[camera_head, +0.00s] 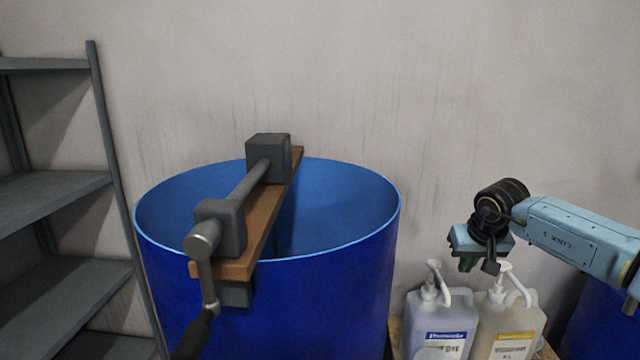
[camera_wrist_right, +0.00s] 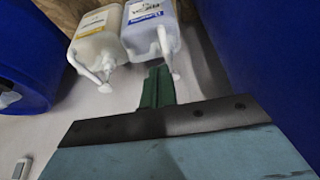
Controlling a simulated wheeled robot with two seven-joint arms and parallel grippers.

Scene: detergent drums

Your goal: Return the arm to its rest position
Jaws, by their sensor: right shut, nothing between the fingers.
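My right arm comes in from the right. Its gripper (camera_head: 478,264) points down above two pump bottles, near their pump heads. In the wrist view its green fingers (camera_wrist_right: 158,88) are together with nothing between them. The blue-label bottle (camera_head: 440,322) stands on the left and the yellow-label bottle (camera_head: 508,328) on the right. In the wrist view the blue-label bottle (camera_wrist_right: 150,28) and the yellow-label bottle (camera_wrist_right: 97,42) lie beyond the fingertips. I cannot tell whether the fingers touch a pump. My left gripper is not in view.
A large open blue drum (camera_head: 340,300) stands left of the bottles. A wooden board (camera_head: 262,222) with a grey crank (camera_head: 250,182) lies across its rim. Another blue drum (camera_head: 605,325) is at the right edge. A grey shelf (camera_head: 60,190) stands far left. The wall behind is bare.

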